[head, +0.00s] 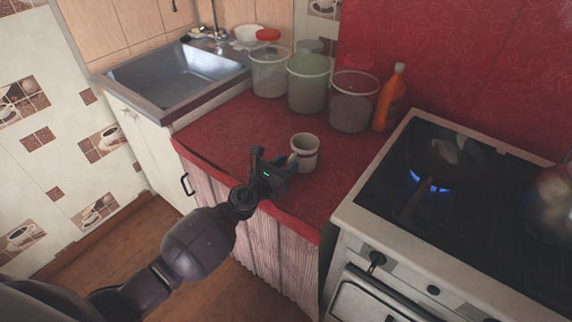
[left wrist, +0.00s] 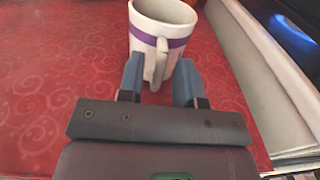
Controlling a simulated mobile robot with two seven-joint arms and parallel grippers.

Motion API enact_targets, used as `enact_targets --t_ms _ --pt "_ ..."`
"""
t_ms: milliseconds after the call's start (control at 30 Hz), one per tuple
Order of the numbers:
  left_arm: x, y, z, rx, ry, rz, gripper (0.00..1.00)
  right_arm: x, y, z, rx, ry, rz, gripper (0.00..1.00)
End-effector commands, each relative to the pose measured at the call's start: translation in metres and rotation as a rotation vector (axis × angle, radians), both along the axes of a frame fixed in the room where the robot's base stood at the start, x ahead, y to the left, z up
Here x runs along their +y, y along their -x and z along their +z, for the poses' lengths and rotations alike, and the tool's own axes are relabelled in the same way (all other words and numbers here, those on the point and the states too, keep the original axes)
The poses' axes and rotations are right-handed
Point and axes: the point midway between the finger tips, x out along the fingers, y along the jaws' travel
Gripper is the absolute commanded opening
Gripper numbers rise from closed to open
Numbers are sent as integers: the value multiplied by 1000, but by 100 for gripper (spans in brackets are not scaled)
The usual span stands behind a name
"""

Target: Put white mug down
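The white mug (head: 305,155) stands upright near the front edge of the red counter (head: 236,132), seemingly resting on the cloth. In the left wrist view the mug (left wrist: 149,33) shows a purple band, with its handle pointing towards my gripper. My left gripper (head: 282,163) is at the mug's near left side. In the left wrist view the left gripper (left wrist: 159,84) has its two blue-grey fingers apart, one on each side of the handle, with gaps visible between them and the handle. My right gripper is not in view.
Several plastic buckets, one green (head: 307,83), and an orange bottle (head: 389,98) stand along the back wall. The stove (head: 345,218) at right has a lit blue burner under a dark pan (head: 447,165). A metal sink (head: 178,72) is at left. Counter left of the mug is clear.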

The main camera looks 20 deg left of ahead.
Motion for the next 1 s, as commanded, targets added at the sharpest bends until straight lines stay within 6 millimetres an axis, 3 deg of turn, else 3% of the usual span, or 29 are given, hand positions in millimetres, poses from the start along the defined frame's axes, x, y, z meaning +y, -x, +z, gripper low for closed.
enact_targets --t_ms 433,1000 --pt "1 2 6 -1 0 0 37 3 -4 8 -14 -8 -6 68" --pt "37 93 4 3 0 1 37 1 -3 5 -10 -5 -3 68"
